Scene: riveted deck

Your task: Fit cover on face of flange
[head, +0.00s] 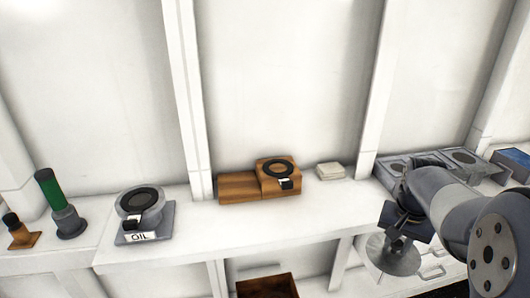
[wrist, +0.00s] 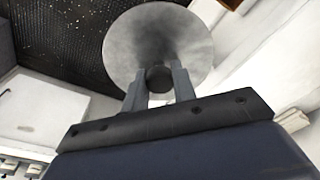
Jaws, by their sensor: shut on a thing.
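The cover (head: 394,262) is a round grey metal disc with a small dark knob. It hangs below my gripper (head: 396,232) at the right, in front of the shelf. In the wrist view the cover (wrist: 135,42) is seen from its knob side, and my gripper (wrist: 158,82) is shut on the knob. The likely flange (head: 144,201) is a tilted round grey fitting with a dark ring face, on a grey base marked OIL, left on the shelf. It is well away from my gripper. A small black and white piece hangs at its front.
A wooden block (head: 237,188) beside a wooden stand with a black ring (head: 278,169) is mid-shelf, with a pale pad (head: 330,171) to their right. A green-topped cylinder (head: 53,205) stands far left. Grey plates with round faces (head: 461,158) lie behind my arm. Wall ribs rise behind.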

